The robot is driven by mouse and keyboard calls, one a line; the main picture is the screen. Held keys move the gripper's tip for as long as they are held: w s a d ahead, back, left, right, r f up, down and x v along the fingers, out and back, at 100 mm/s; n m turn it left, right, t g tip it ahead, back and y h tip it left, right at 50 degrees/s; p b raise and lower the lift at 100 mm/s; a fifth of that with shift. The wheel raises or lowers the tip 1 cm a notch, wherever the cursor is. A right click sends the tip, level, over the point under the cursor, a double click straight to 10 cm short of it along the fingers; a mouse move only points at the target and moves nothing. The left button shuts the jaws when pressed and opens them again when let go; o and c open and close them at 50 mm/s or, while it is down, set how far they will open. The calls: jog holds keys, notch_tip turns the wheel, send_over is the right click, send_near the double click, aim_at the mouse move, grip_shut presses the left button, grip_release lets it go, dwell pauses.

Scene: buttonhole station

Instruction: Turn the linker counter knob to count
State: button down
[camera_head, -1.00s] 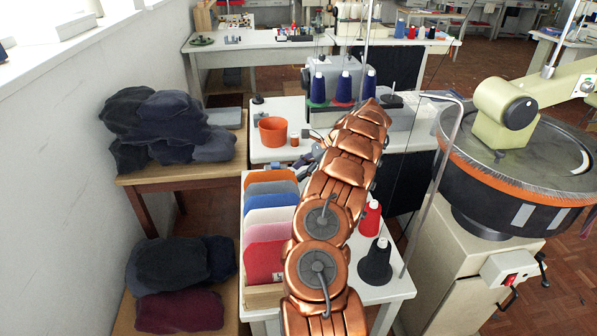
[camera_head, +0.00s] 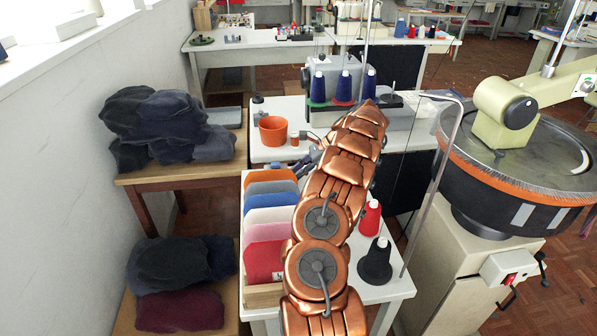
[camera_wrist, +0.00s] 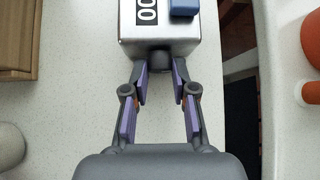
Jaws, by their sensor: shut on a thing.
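The linker counter is a small silver box (camera_wrist: 131,47) at the top of the wrist view. It has a black display (camera_wrist: 148,12) showing white zeros, cut off by the frame edge, and a blue button (camera_wrist: 184,7). Its dark grey knob (camera_wrist: 160,64) sticks out of the side facing me. My gripper (camera_wrist: 161,74) is shut on this knob, one purple-padded fingertip on each side. Any mark on the knob is not visible. In the head view my copper arm hides most of the gripper and the counter.
The counter stands on a pale speckled table (camera_wrist: 75,85). An orange bowl (camera_head: 273,130) and small orange spool (camera_head: 294,141) are close by. Coloured panels (camera_head: 268,225) stand left of my arm. Red (camera_head: 370,217) and black (camera_head: 376,262) cones stand right, before the round linker (camera_head: 500,190).

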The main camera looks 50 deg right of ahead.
jog(key=shift+t+b, duration=0.3)
jog(key=shift+b, duration=0.3)
jog(key=shift+s+a+f+n+t+h+b, duration=0.15)
jog(key=shift+n+t+h+b, duration=0.35)
jog(key=shift+b, duration=0.65)
jog(key=n+t+h+b, duration=0.1)
jog(key=b, duration=0.2)
jog(key=shift+s+a+t+b, duration=0.1)
jog(key=shift+a+t+b, duration=0.05)
jog(key=shift+t+b, duration=0.25)
jog(key=shift+n+t+h, duration=0.3)
jog(key=c, duration=0.9)
grip_release()
jog(key=shift+c, duration=0.2)
jog(key=shift+p, duration=0.4)
jog(key=shift+d+r+m+g+p, duration=0.2)
jog(key=shift+m+g+p, duration=0.2)
jog(key=shift+g+p, duration=0.25)
jog(key=shift+w+d+m+g+y+p, duration=0.15)
jog(key=shift+m+g+y+p, duration=0.45)
jog(key=shift+p, duration=0.75)
jog(key=shift+w+m+g+y+p, duration=0.1)
jog(key=shift+m+g+y+p, duration=0.2)
jog(key=shift+g+y+p, duration=0.75)
